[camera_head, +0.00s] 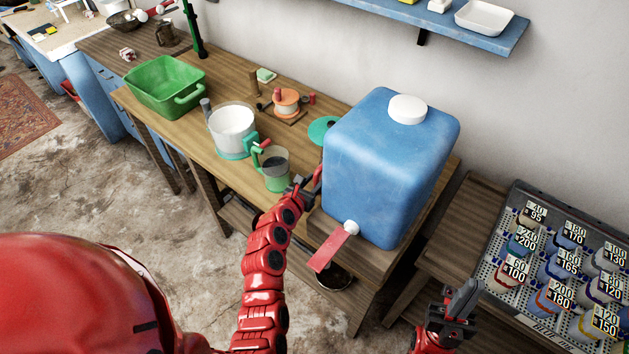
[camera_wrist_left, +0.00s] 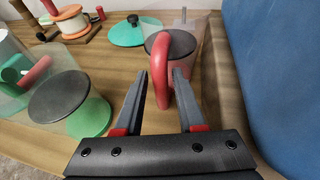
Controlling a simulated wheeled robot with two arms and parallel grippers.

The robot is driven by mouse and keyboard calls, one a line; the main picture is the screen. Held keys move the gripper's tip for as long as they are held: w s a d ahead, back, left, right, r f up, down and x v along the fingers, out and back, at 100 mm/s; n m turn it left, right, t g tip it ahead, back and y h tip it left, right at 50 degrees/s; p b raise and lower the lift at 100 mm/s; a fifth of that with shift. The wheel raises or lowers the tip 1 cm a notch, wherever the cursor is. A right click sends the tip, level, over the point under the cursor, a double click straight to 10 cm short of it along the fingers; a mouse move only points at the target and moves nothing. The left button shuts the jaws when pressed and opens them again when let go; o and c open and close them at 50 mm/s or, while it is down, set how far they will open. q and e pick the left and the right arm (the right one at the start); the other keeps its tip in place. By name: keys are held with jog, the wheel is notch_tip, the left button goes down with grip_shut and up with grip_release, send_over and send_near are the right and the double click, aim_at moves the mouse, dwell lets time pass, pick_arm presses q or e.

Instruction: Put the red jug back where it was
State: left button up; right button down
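A clear jug with a red handle (camera_wrist_left: 160,72) and a dark round piece in it stands on the wooden table in the left wrist view. My left gripper (camera_wrist_left: 158,88) is open, with the upright red handle between its fingers and gaps on both sides. In the head view my left gripper (camera_head: 303,186) is beside the blue tank and largely hides this jug. A second clear jug (camera_head: 275,170), with green low down and a dark disc, stands to the left; it also shows in the left wrist view (camera_wrist_left: 85,112). My right gripper (camera_head: 458,308) is away from the table, holding nothing visible.
The blue tank (camera_head: 385,165) stands close right of the jug, with a red tap lever (camera_head: 329,249) at its front. A rack of labelled cups (camera_head: 560,265) is right.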

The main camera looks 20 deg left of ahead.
pick_arm(q)
jog(key=shift+o, duration=0.7)
